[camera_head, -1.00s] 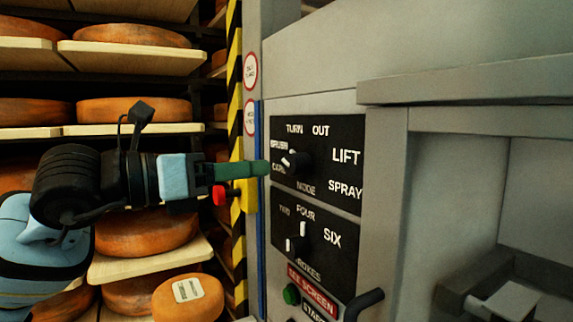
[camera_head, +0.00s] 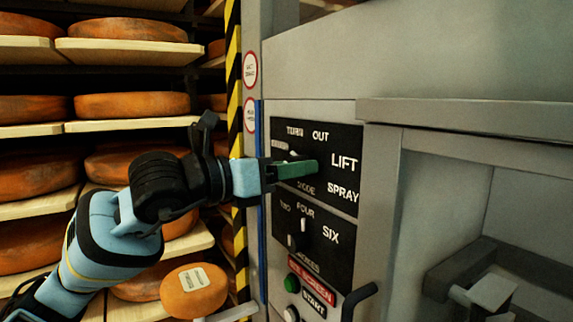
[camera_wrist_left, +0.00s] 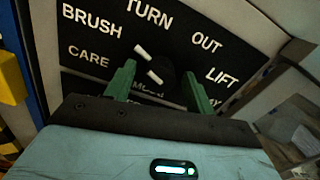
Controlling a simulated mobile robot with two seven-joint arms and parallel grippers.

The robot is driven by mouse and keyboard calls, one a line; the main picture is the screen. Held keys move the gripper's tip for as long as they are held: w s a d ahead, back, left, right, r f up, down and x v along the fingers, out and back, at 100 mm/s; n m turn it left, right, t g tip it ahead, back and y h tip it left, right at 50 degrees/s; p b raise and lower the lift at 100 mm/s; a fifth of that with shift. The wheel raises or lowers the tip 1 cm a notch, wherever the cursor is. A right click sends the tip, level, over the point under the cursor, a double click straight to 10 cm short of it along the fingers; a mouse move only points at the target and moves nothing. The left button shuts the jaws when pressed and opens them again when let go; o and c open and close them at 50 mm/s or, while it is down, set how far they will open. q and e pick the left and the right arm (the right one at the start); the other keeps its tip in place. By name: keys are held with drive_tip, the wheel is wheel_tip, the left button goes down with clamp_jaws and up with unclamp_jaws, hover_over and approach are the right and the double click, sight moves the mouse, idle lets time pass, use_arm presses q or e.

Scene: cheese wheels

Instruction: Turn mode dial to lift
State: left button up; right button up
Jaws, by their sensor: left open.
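The mode dial (camera_head: 293,154) is a dark knob with white marks on the upper black panel, mostly hidden behind my left gripper in the head view. My left gripper (camera_head: 314,166) is open in front of the dial, one finger on each side. I cannot tell whether the fingers touch it.
A second dial (camera_head: 297,236) with TWO, FOUR and SIX sits below. Under it are a green button (camera_head: 292,284) and a dark handle (camera_head: 359,300). A grey ledge (camera_head: 460,113) juts out at right. Shelves of orange cheese wheels (camera_head: 132,105) stand at left.

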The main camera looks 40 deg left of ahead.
use_arm(q)
drive_tip(key=c, duration=1)
drive_tip(key=shift+o, duration=0.2)
use_arm(e)
drive_tip(key=shift+w+r, duration=0.2)
drive_tip(key=shift+w, duration=0.2)
use_arm(q)
drive_tip(key=shift+m, duration=0.4)
use_arm(e)
drive_tip(key=shift+s+f, duration=0.1)
drive_tip(key=shift+f, duration=0.05)
use_arm(q)
drive_tip(key=m+b, duration=0.2)
drive_tip(key=m, duration=2.4)
drive_tip(key=shift+r, duration=0.1)
use_arm(e)
drive_tip(key=s+f, duration=0.1)
drive_tip(key=f, duration=0.1)
drive_tip(key=shift+s+a+f, duration=0.15)
drive_tip(key=shift+s+f, duration=0.25)
drive_tip(key=shift+w, duration=0.15)
